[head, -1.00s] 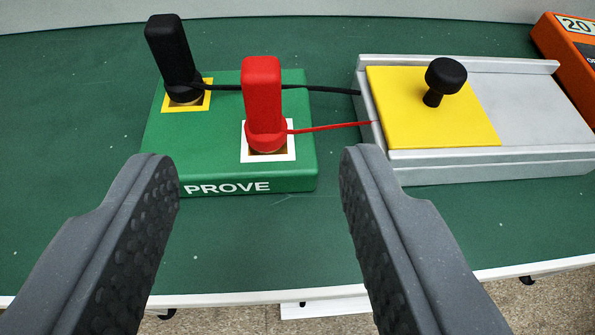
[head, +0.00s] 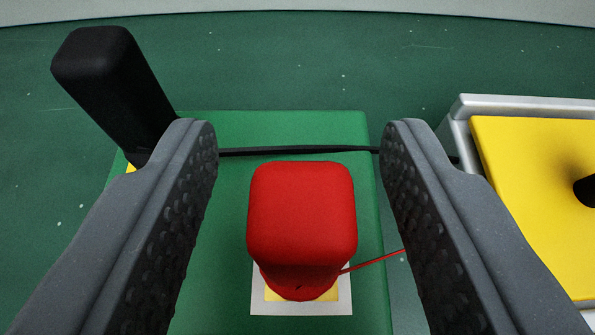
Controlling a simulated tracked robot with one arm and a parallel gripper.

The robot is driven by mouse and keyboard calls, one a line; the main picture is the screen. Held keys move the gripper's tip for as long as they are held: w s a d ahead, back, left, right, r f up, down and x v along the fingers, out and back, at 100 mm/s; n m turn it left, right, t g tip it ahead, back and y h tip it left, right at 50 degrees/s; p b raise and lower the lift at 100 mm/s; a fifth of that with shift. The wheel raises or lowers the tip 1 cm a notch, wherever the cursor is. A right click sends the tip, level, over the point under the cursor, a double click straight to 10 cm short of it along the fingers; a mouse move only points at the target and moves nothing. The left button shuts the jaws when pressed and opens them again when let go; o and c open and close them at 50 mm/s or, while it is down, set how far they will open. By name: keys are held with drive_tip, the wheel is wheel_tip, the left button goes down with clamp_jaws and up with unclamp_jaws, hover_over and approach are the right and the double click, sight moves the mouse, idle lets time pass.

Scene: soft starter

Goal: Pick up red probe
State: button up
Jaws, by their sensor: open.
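The red probe (head: 301,215) stands upright in a white-framed square socket (head: 258,298) on the green block (head: 345,125). A thin red lead runs from its base to the right, passing behind the right finger. My gripper (head: 300,140) is open, with one grey finger to the left of the probe and one to the right. There are visible gaps between the probe and both fingers. The probe's lower part is partly hidden under its own top.
A black probe (head: 110,85) stands close beside the left finger, its base mostly hidden. Its black lead (head: 295,150) crosses the block behind the red probe. A grey tray (head: 520,105) with a yellow plate (head: 530,190) and black knob (head: 586,190) lies right. The green table behind is clear.

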drive_tip(key=shift+x, duration=0.75)
drive_tip(key=shift+r, duration=0.1)
clamp_jaws()
drive_tip(key=shift+r, duration=0.1)
